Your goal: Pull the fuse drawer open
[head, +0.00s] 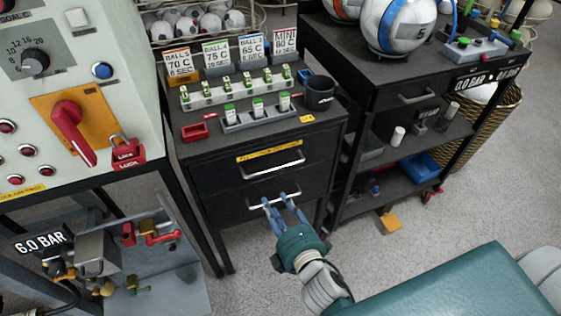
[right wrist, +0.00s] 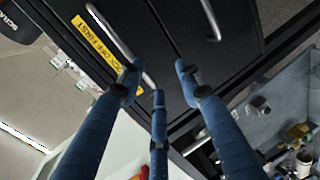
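A black cabinet (head: 218,190) has two stacked drawers, both apparently closed. The upper drawer carries a yellow label (head: 269,156) and a silver bar handle (head: 272,170); this handle also shows in the right wrist view (right wrist: 108,35). The lower drawer has its own silver handle, partly hidden by my fingers in the head view; it shows in the right wrist view (right wrist: 211,20). No label naming the fuse drawer is readable. My right gripper (head: 276,202) is in front of the drawers, its blue fingers (right wrist: 158,80) spread and empty. Contact with a handle cannot be told. My left gripper is not in view.
The cabinet top holds sign cards, a green-topped fuse row (head: 237,89), a black cup (head: 319,92) and a red tray (head: 199,130). A control panel with a red lever (head: 72,131) stands left. A black shelf cart (head: 411,176) stands right. Floor before the cabinet is clear.

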